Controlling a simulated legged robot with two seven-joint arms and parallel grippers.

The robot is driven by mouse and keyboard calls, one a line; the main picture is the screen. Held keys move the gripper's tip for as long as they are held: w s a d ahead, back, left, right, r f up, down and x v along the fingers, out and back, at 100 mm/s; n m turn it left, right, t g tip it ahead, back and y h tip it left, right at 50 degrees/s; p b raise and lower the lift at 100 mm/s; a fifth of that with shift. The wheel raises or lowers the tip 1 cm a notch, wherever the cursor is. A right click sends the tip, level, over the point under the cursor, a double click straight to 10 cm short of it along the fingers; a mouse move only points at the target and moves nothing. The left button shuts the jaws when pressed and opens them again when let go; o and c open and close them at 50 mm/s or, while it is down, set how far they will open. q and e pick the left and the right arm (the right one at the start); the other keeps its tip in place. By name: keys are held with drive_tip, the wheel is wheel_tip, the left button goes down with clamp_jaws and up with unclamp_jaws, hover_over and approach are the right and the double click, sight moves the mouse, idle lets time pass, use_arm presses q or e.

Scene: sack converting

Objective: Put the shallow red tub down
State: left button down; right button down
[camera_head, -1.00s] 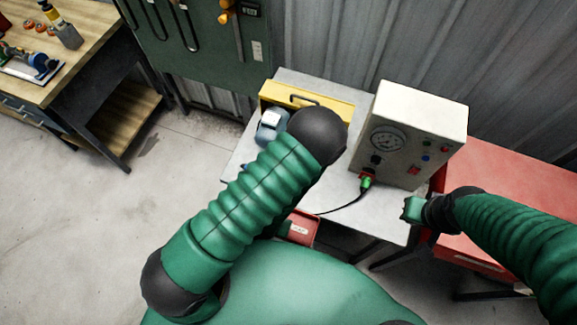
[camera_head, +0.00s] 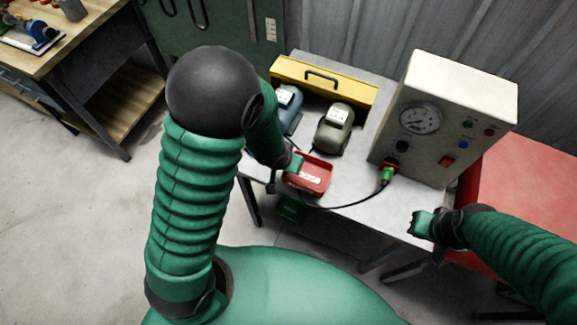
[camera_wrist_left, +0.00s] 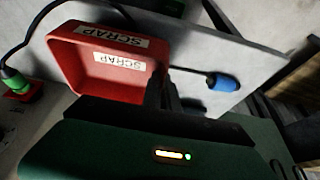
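The shallow red tub (camera_head: 312,172) carries a SCRAP label. It is at the front edge of the grey table (camera_head: 350,203); I cannot tell whether it rests on the top or hangs just above it. In the left wrist view the tub (camera_wrist_left: 105,68) shows its open inside, with the gripper at its right-hand wall. My left gripper (camera_head: 293,164) appears shut on that wall; its fingertips are mostly hidden. My right gripper (camera_head: 419,224) is away from the tub, near the table's right front corner; its finger opening is unclear.
A blue-grey unit (camera_head: 289,104) and an olive-grey unit (camera_head: 334,128) stand behind the tub, before a yellow box (camera_head: 322,80). A gauge box (camera_head: 445,115) with a green plug (camera_head: 387,176) is to the right. Its black cable passes close to the tub.

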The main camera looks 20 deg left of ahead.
use_arm(q)
drive_tip(key=shift+w+a+f, duration=0.15)
drive_tip(key=shift+w+f, duration=0.1)
drive_tip(key=shift+w, duration=0.2)
drive_tip(key=shift+w+a+f, duration=0.1)
drive_tip(key=shift+w+f, duration=0.15)
drive_tip(key=shift+w, duration=0.2)
wheel_tip(320, 180, down, 3)
drive_tip(key=shift+r, duration=0.1)
drive_tip(key=c, duration=1.6)
unclamp_jaws()
drive_tip(key=shift+c, duration=0.2)
drive_tip(key=s+a+r+g+p, duration=0.1)
drive_tip(key=s+r, duration=1)
drive_tip(key=r, duration=0.4)
drive_tip(key=shift+a+r+g+p, duration=0.2)
drive_tip(key=shift+a+g+p, duration=0.1)
drive_tip(key=shift+g+p, duration=0.1)
